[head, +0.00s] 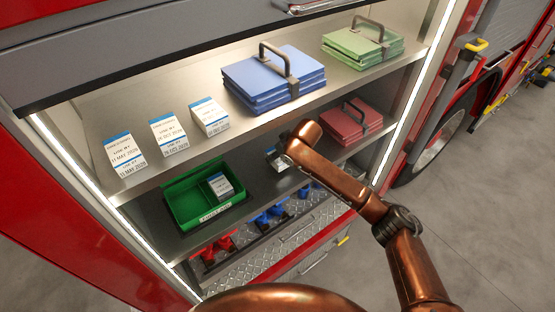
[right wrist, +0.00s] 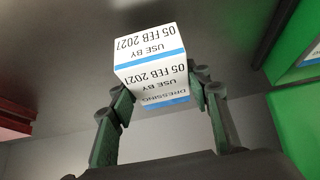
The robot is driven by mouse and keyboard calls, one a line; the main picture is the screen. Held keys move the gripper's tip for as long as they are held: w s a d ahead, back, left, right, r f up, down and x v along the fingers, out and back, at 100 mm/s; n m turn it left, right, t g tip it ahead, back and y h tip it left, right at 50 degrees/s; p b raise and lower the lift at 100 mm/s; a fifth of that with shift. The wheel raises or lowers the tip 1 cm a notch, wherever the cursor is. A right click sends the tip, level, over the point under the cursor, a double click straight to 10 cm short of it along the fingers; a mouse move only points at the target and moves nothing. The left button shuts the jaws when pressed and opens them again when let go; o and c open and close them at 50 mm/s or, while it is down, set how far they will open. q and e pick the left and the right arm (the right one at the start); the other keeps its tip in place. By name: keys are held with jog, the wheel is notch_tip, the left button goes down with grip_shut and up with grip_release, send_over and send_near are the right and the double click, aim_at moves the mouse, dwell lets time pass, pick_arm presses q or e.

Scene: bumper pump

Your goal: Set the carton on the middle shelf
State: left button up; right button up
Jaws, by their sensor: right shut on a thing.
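My right gripper (head: 278,160) reaches over the middle shelf (head: 170,228), in the gap between the green bin and the red folder case. It is shut on a white carton with a blue band (right wrist: 150,68), dated 05 FEB 2027, which sits between the two fingers in the right wrist view. In the head view only a small part of this carton (head: 271,153) shows; my arm hides the rest. I cannot tell whether its base touches the shelf. My left gripper is not in view.
Three similar cartons (head: 168,134) stand on the upper shelf, left of a blue case (head: 272,78) and a green case (head: 362,42). The green bin (head: 178,190) holds one carton. The red case (head: 350,121) is at right. Red and blue items (head: 268,214) lie below.

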notch_tip(320, 180, down, 2)
jog(key=shift+s+f+p, duration=0.1)
jog(key=shift+p, duration=0.35)
jog(key=shift+f, duration=0.2)
jog(key=o, duration=1.2)
jog(key=shift+f, duration=0.15)
jog(key=shift+r, duration=0.2)
jog(key=b+v, duration=0.2)
jog(key=v, duration=1)
